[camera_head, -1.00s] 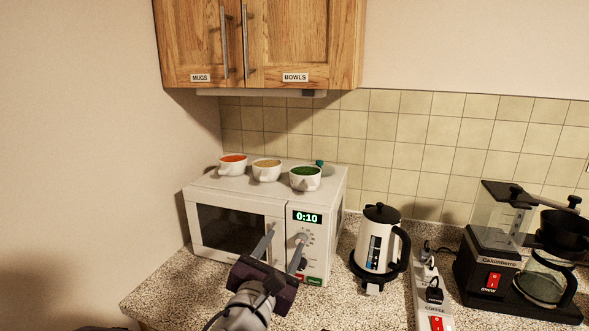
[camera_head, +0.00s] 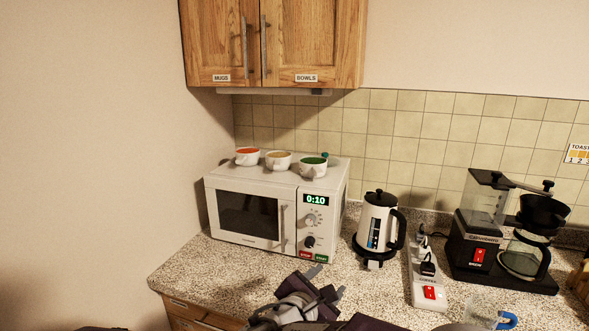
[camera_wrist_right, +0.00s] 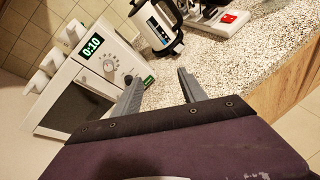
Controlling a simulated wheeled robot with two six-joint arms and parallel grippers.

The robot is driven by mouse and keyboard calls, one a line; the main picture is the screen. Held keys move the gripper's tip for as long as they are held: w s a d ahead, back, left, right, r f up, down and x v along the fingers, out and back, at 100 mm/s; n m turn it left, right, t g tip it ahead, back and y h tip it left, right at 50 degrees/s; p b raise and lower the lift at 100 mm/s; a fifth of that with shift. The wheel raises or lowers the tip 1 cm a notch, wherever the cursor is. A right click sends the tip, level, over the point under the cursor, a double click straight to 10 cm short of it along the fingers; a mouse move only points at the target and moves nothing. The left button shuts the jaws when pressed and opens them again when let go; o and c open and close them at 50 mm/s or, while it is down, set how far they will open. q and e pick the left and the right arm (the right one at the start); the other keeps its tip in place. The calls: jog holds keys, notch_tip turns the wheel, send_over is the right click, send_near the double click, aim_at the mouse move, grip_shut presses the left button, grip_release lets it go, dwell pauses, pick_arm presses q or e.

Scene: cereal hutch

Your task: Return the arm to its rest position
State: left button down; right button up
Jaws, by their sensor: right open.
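My right gripper (camera_head: 325,282) is low in the head view, in front of the microwave (camera_head: 245,213) and above the speckled counter. Its two grey fingers are apart with nothing between them; they also show in the right wrist view (camera_wrist_right: 160,76). The microwave door is shut and its display reads 0:10. My left gripper cannot be made out in these frames.
Three white bowls, with red (camera_head: 247,157), tan (camera_head: 279,161) and green (camera_head: 313,167) contents, stand on the microwave. A kettle (camera_head: 376,222), power strip (camera_head: 426,270), coffee maker (camera_head: 480,240) and clear blue-handled cup (camera_head: 488,312) stand to the right. The counter's front left (camera_head: 210,275) is clear.

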jog(key=s+d+f+m+g+y, duration=0.2)
jog(key=s+d+f+m+g, duration=0.4)
jog(key=f, duration=0.3)
jog(key=s+d+f+m+g+y, duration=0.1)
jog(key=s+d+f+m+g, duration=0.4)
jog(key=f+m, duration=0.3)
jog(key=s+f+m+y+b, duration=0.2)
jog(key=s+f+m+b, duration=0.25)
jog(key=f+m, duration=0.2)
jog(key=s+f+m+y+b, duration=0.2)
jog(key=s+f+m+b, duration=0.1)
jog(key=f+m+b, duration=0.4)
notch_tip(320, 180, up, 15)
jog(key=n+p, duration=0.2)
jog(key=p, duration=1.4)
jog(key=shift+w+p, duration=0.2)
jog(key=shift+p, duration=0.15)
